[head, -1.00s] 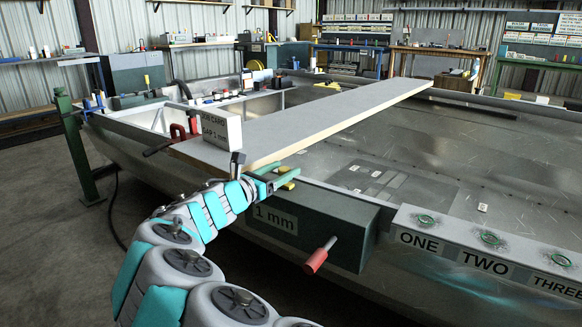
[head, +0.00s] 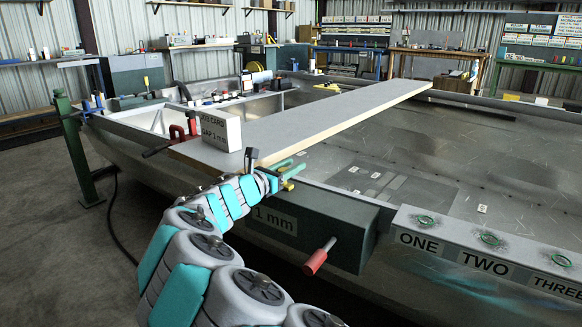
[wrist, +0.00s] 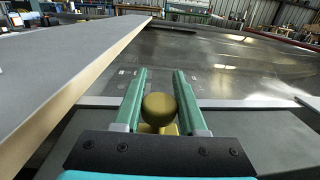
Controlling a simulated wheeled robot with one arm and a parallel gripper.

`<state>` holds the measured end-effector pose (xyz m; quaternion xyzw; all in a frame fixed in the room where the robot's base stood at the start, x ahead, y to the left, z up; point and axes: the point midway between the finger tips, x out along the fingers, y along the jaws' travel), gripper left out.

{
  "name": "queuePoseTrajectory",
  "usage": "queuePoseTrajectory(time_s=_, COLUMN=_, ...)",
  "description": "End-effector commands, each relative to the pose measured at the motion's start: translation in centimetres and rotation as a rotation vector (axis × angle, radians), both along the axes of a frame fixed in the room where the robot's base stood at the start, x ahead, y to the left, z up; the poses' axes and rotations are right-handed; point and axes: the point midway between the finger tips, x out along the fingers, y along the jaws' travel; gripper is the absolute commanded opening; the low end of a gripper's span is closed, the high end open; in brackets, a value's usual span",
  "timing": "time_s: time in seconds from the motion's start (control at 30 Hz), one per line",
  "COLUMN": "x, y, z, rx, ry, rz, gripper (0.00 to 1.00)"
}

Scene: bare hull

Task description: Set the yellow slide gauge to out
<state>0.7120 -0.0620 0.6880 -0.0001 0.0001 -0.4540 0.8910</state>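The yellow slide gauge knob (head: 288,185) sits on top of the dark grey box (head: 345,222) labelled "1 mm". In the wrist view the round yellow knob (wrist: 160,108) stands between the two green fingers of my gripper (wrist: 160,85). The fingers are apart, one on each side of it; I cannot tell whether either touches it. The gauge's slot and any position marks are hidden.
A long grey plank (head: 320,115) lies across the hull just beyond my gripper, with a white card block (head: 221,130) on it. A red-handled lever (head: 319,256) sticks out of the box front. A panel labelled ONE, TWO, THREE (head: 450,250) stands to the right.

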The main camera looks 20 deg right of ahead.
Motion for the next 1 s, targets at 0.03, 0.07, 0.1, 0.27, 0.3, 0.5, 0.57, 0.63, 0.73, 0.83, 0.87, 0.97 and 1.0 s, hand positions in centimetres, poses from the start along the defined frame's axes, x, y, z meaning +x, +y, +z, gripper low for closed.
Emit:
queuePoseTrajectory(time_s=0.03, x=0.00, y=0.00, z=0.00, rx=0.000, ry=0.000, rz=0.000, gripper=0.30)
queuePoseTrajectory(time_s=0.07, x=0.00, y=0.00, z=0.00, rx=0.000, ry=0.000, rz=0.000, gripper=0.27)
queuePoseTrajectory(time_s=0.1, x=0.00, y=0.01, z=0.00, rx=0.000, ry=0.000, rz=0.000, gripper=0.23)
queuePoseTrajectory(time_s=0.27, x=0.00, y=0.01, z=0.00, rx=0.000, ry=0.000, rz=0.000, gripper=0.05)
queuePoseTrajectory(time_s=0.3, x=0.00, y=0.01, z=0.00, rx=0.000, ry=0.000, rz=0.000, gripper=0.00)
queuePoseTrajectory(time_s=0.5, x=-0.01, y=0.01, z=0.00, rx=0.000, ry=0.000, rz=0.000, gripper=0.00)
queuePoseTrajectory(time_s=0.57, x=0.00, y=0.01, z=0.00, rx=0.000, ry=0.000, rz=0.000, gripper=0.00)
queuePoseTrajectory(time_s=0.63, x=-0.01, y=0.01, z=0.00, rx=0.000, ry=0.000, rz=0.000, gripper=0.00)
queuePoseTrajectory(time_s=0.73, x=0.00, y=0.02, z=0.00, rx=0.000, ry=0.000, rz=0.000, gripper=0.00)
queuePoseTrajectory(time_s=0.83, x=0.00, y=0.02, z=0.00, rx=0.000, ry=0.000, rz=0.000, gripper=0.00)
queuePoseTrajectory(time_s=0.87, x=-0.01, y=0.01, z=0.00, rx=0.000, ry=0.000, rz=0.000, gripper=0.00)
queuePoseTrajectory(time_s=0.97, x=-0.01, y=0.01, z=0.00, rx=0.000, ry=0.000, rz=0.000, gripper=0.00)
queuePoseTrajectory(time_s=1.0, x=0.00, y=0.02, z=0.00, rx=0.000, ry=0.000, rz=0.000, gripper=0.00)
